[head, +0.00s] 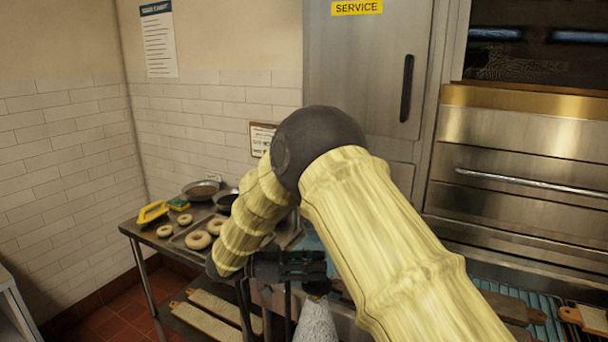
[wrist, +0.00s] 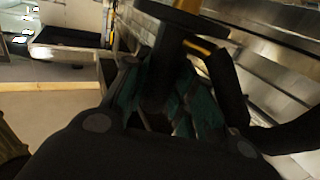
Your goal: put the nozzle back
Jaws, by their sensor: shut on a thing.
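My gripper (head: 290,268) is low in the middle of the head view, below my arm and partly hidden by it. In the wrist view its dark fingers with teal inner faces (wrist: 158,100) are closed around the stem of a black nozzle (wrist: 160,65). The nozzle has a wide dark disc at its top and a yellow strip beside it. In the head view a dark piece (head: 317,287) sits just below the gripper, above a pale grey tapered shape (head: 316,324); I cannot tell whether these belong to the nozzle. The nozzle's resting place is not clearly visible.
A steel table (head: 165,238) at the left holds several bagels (head: 198,240), bowls (head: 201,190) and a yellow object (head: 152,212). A steel oven (head: 525,170) stands at the right. Boards (head: 505,307) lie on a blue rack below it. A service cabinet (head: 360,70) is behind my arm.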

